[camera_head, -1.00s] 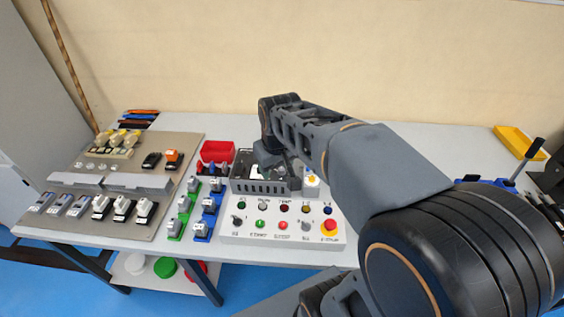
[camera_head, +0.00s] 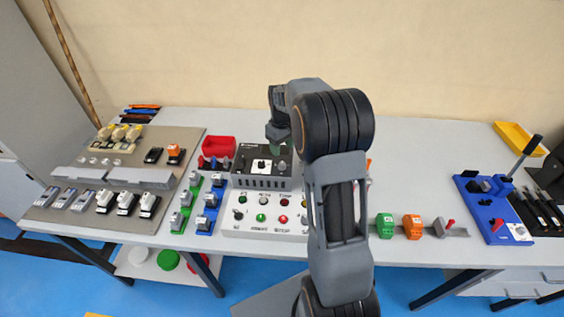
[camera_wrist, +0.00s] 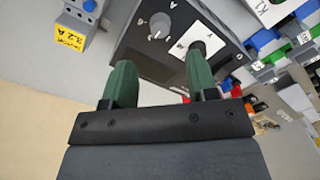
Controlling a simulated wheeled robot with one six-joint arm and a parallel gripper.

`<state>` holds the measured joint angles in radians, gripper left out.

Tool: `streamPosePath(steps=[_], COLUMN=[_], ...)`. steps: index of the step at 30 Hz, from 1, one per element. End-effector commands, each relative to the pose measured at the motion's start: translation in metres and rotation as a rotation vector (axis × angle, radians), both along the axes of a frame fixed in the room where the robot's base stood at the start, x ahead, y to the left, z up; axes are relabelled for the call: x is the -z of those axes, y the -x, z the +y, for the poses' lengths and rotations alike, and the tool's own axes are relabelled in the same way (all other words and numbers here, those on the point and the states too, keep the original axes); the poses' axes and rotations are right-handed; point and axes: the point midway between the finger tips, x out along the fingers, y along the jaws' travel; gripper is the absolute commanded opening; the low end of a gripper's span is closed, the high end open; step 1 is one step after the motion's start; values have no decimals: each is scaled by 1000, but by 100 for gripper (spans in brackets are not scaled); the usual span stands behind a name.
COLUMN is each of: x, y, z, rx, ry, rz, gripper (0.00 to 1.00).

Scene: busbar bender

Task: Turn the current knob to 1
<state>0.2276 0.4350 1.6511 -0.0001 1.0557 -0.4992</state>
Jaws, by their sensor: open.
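The dark control box (camera_head: 250,178) stands in the middle of the table. Its grey round knob (camera_wrist: 160,25), with a letter A beside it, shows in the wrist view; a small light mark lies near its lower left edge. I cannot read its setting. In the head view this knob (camera_head: 282,166) is at the box's right. Next to it is a white plate (camera_wrist: 181,48) marked V, partly hidden by a finger. My gripper (camera_wrist: 161,60) is open and empty; its green fingers straddle the picture below the grey knob, apart from it. In the head view my gripper (camera_head: 281,146) is above the box's back right.
A white button panel (camera_head: 232,226) lies in front of the box. Green and blue module rows (camera_head: 207,215) stand to the left, and a red bin (camera_head: 219,146) behind them. A blue-based lever tool (camera_head: 492,207) is at the right.

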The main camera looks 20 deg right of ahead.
Motion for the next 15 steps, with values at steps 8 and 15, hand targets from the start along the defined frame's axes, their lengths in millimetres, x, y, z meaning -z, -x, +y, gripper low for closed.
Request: streamPosePath(steps=[8, 15], x=[49, 73], y=[0, 0], z=[0, 0], rx=[0, 0], ry=[-1, -1], rz=[3, 1], gripper=[53, 53])
